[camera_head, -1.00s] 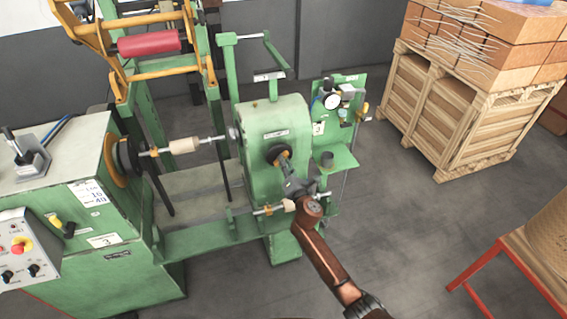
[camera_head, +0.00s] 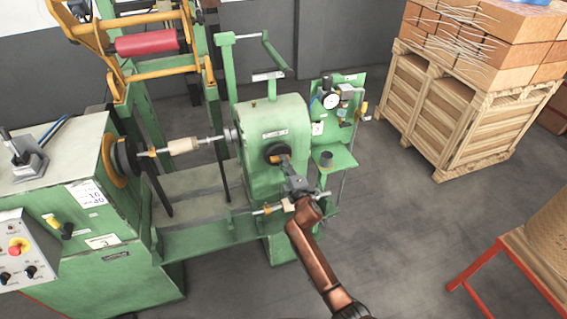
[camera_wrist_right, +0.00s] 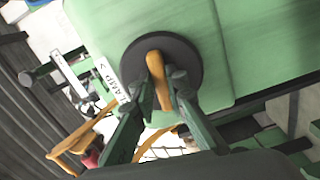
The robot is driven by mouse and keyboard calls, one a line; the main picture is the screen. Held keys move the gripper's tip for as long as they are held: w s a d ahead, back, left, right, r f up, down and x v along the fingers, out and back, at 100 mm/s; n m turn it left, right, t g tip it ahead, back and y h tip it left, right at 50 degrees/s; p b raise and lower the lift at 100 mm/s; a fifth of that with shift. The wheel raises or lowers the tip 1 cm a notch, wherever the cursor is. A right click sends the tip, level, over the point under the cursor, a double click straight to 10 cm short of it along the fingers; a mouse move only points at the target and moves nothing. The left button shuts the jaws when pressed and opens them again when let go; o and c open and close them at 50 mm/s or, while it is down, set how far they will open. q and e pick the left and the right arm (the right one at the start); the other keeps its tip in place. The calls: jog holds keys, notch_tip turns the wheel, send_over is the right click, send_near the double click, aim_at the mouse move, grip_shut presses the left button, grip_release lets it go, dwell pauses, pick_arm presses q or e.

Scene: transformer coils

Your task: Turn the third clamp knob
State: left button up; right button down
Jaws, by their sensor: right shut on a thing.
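The clamp knob is a black round disc with an orange bar handle (camera_wrist_right: 158,80) across it, on the face of the green tailstock housing (camera_head: 285,125). In the head view the knob (camera_head: 276,152) is partly covered by my gripper. My right gripper (camera_head: 287,166) reaches it from the front right, and in the wrist view its two fingers (camera_wrist_right: 160,95) are shut on the orange handle, one on each side. In the wrist view the handle stands near upright, tilted slightly. My left gripper is not in view.
A shaft with a wooden-coloured roller (camera_head: 184,146) runs left of the housing. A lower rod (camera_head: 265,210) passes close to my right wrist. A gauge panel (camera_head: 340,105) stands just right of the housing. A pallet crate (camera_head: 450,125) is farther right, with clear floor between.

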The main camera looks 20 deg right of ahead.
jog(key=shift+a+f+m+p, duration=0.15)
jog(key=shift+m+p, duration=0.35)
jog(key=shift+m, duration=1.6)
jog(key=shift+f+m+p, duration=0.1)
jog(key=shift+m+p, duration=0.45)
jog(key=shift+m, duration=1.55)
jog(key=shift+a+f+m+p, duration=0.15)
jog(key=shift+m+p, duration=0.35)
jog(key=shift+m, duration=1.6)
jog(key=c, duration=1.9)
grip_release()
jog(key=shift+c, duration=0.2)
